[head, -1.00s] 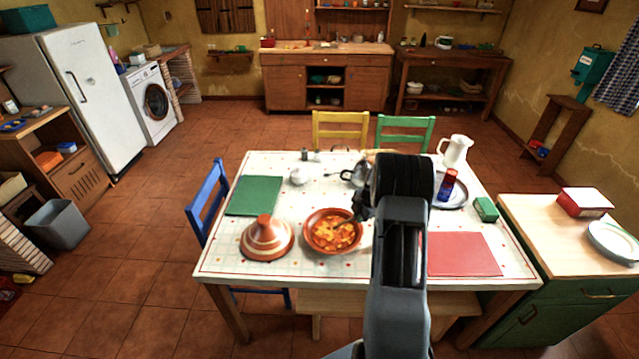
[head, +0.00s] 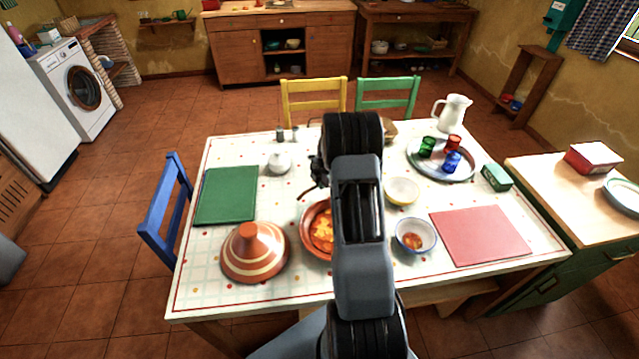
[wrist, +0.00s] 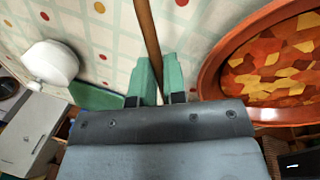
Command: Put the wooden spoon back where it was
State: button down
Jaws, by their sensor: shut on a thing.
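In the wrist view, the green fingers of my gripper (wrist: 160,82) are shut on the brown handle of the wooden spoon (wrist: 149,35). The handle runs up out of the top of that view, so the spoon's far end is not seen. The orange clay dish of stew (wrist: 212,82) is just right of the fingers. In the head view, this dish (head: 308,238) is partly hidden behind my arm.
A striped clay lid (head: 254,252) stands left of the dish. A white sugar pot (head: 279,163), green mat (head: 227,195), red mat (head: 480,236), two bowls and a tray (head: 429,172) with several coloured glasses are on the table. A white jug (head: 453,113) stands at the back right.

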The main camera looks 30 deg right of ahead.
jog(key=shift+s+d, duration=0.1)
dwell(0.3)
jog(key=shift+f+b, duration=0.15)
jog(key=shift+b, duration=0.5)
jog(key=b+x, duration=0.2)
jog(key=b, duration=0.1)
jog(key=s+b+x, duration=0.1)
jog(key=b+x, duration=0.2)
jog(key=shift+d+f, duration=0.1)
jog(key=shift+f, duration=0.05)
jog(key=c, duration=1.1)
grip_release()
jog(key=v, duration=1.4)
jog(key=shift+w, duration=0.1)
